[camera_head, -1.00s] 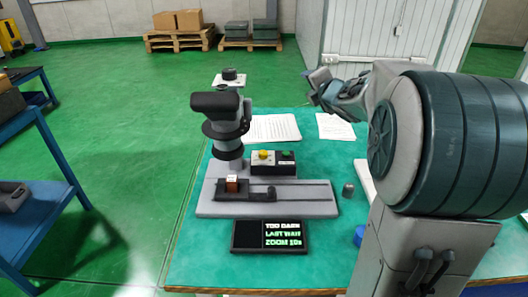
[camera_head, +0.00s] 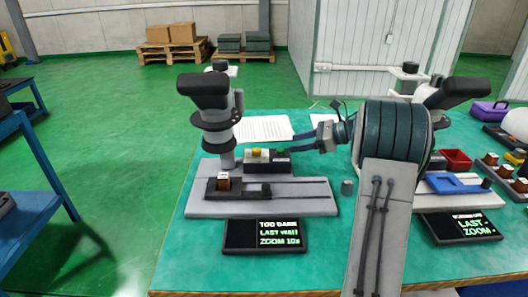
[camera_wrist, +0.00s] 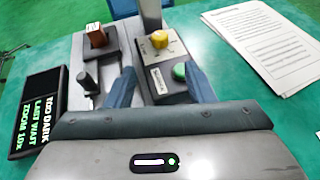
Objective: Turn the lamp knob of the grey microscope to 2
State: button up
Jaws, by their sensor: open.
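The grey microscope (camera_head: 215,120) stands on the left of the teal table, on a grey base (camera_head: 310,198). A small control box (camera_head: 268,163) on it carries a yellow knob (camera_head: 257,152) and a green knob or button (camera_head: 282,150). In the wrist view the yellow knob (camera_wrist: 160,39) has a pale plate; its marks are too small to read. My gripper (camera_wrist: 161,84) is open and empty, its fingers spread either side of the box's near, green-knob end (camera_wrist: 180,71). In the head view my gripper (camera_head: 294,145) is just right of the box. The display (camera_head: 263,236) reads TOO DARK.
A brown sample block (camera_head: 223,184) sits on the stage, beside a dark upright post (camera_wrist: 87,82) in the wrist view. Papers (camera_head: 263,129) lie behind. A second microscope (camera_head: 445,95), a red tray (camera_head: 455,160) and a blue tray (camera_head: 455,183) stand at the right.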

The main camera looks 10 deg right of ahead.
aim_at(264, 157)
jog(key=x, duration=1.2)
jog(key=c, duration=1)
